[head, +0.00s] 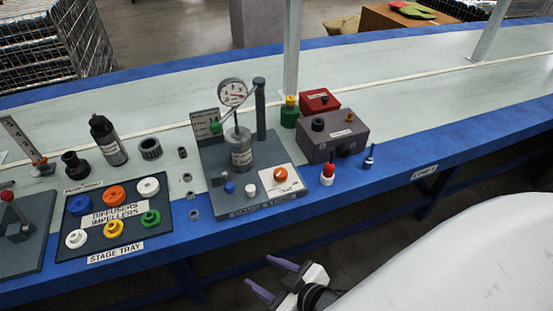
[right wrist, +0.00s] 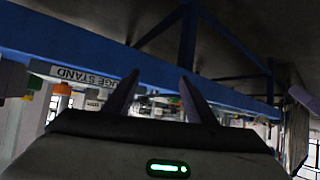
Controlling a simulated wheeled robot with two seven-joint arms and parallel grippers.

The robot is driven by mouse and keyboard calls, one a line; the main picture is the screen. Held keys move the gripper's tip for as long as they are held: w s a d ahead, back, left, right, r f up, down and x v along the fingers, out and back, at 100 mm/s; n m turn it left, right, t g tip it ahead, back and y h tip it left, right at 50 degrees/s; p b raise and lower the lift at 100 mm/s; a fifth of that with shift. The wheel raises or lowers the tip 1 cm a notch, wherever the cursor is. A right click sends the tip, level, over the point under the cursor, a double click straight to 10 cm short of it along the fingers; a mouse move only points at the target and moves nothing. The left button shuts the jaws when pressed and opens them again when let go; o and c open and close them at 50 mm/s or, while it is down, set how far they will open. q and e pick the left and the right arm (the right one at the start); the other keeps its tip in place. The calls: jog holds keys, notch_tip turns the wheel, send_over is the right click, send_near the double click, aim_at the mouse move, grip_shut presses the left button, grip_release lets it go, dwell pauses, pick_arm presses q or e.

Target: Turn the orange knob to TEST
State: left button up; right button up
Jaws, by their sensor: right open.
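The orange knob (head: 281,174) sits on a white plate (head: 292,184) at the front right of the grey gauge stand (head: 240,210). The small print on the plate is too fine to read. An orange piece, likely this knob, shows at the left of the right wrist view (right wrist: 62,88), beyond the stand's label (right wrist: 84,78). My right gripper (head: 270,277), with purple fingers, is open and empty. It is in front of and below the blue table edge, well apart from the knob. My left gripper is not in view.
A gauge (head: 233,92) and a metal cylinder (head: 239,150) stand behind the knob. A purple-grey box (head: 335,140) and a red-topped bottle (head: 327,174) are to its right. The stage tray (head: 70,245) with coloured rings is to the left. The blue table edge (head: 400,180) lies above my right gripper.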

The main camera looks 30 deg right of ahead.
jog(key=w+a+r+n+t+y+b, duration=0.1)
jog(key=w+a+r+n+t+y, duration=0.15)
jog(key=w+r, duration=0.4)
jog(key=w+a+r+n+t+y+b, duration=0.1)
jog(key=w+a+r+n+t+y, duration=0.15)
jog(key=w+r+n, duration=0.35)
jog(key=s+a+r+n+g+y+b, duration=0.25)
jog(key=a+r+n+g+y, duration=0.25)
jog(key=a+r+n+y, duration=0.45)
jog(key=n+g+h+b, duration=0.65)
jog(key=n+h, duration=0.35)
jog(key=h, duration=0.9)
send_near(281, 173)
jog(key=b+x, duration=0.1)
jog(key=x, duration=0.7)
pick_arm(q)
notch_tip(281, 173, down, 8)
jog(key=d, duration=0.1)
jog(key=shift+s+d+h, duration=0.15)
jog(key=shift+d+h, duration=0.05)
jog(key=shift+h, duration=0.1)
pick_arm(e)
jog(key=shift+w+f, duration=0.2)
jog(key=shift+f, duration=0.15)
